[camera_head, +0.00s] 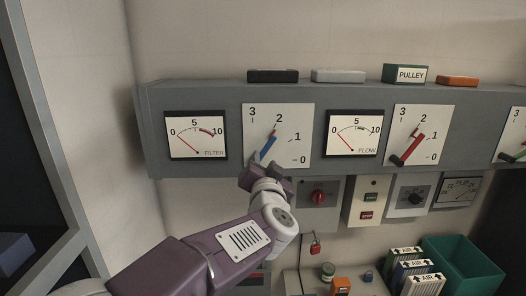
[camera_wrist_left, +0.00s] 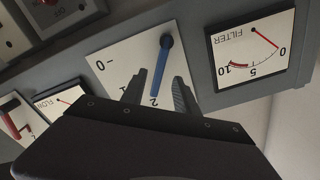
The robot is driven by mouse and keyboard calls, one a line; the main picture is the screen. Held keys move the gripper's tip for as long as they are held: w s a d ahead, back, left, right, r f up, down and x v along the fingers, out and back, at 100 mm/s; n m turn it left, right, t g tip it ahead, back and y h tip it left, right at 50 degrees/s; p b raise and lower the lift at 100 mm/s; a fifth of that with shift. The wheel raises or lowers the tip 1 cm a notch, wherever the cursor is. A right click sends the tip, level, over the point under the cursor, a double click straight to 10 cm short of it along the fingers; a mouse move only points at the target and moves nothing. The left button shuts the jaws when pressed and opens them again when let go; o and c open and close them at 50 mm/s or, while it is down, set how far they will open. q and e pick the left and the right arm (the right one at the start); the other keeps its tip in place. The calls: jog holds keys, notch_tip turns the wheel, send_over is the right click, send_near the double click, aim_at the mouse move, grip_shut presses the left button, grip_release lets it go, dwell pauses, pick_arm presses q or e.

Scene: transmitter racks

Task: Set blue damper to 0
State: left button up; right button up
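The blue damper lever (camera_head: 267,147) sits on a white scale plate (camera_head: 300,120) marked 3, 2, 1 and 0. It points up toward the 2. In the left wrist view, which is upside down, the blue lever (camera_wrist_left: 161,65) runs from its round pivot to near the 2. My left gripper (camera_head: 258,165) is at the lower left of this plate in the head view. In the wrist view its two fingers (camera_wrist_left: 159,88) are apart, one on each side of the lever's free end, with gaps visible. My right gripper is not in view.
A FILTER gauge (camera_head: 195,134) is left of the plate and a FLOW gauge (camera_head: 353,132) is right of it. A red damper lever (camera_head: 410,148) is farther right. Boxes, including PULLEY (camera_head: 405,74), stand on the cabinet's top. A red knob (camera_head: 318,197) is below.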

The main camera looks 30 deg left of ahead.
aim_at(263, 153)
pick_arm(q)
jog(key=x, duration=0.7)
jog(key=shift+w+p, duration=0.1)
jog(key=shift+p, duration=0.3)
jog(key=shift+s+d, duration=0.2)
jog(key=shift+s, duration=0.05)
jog(key=shift+s+d+r, duration=0.15)
grip_shut()
dwell(0.4)
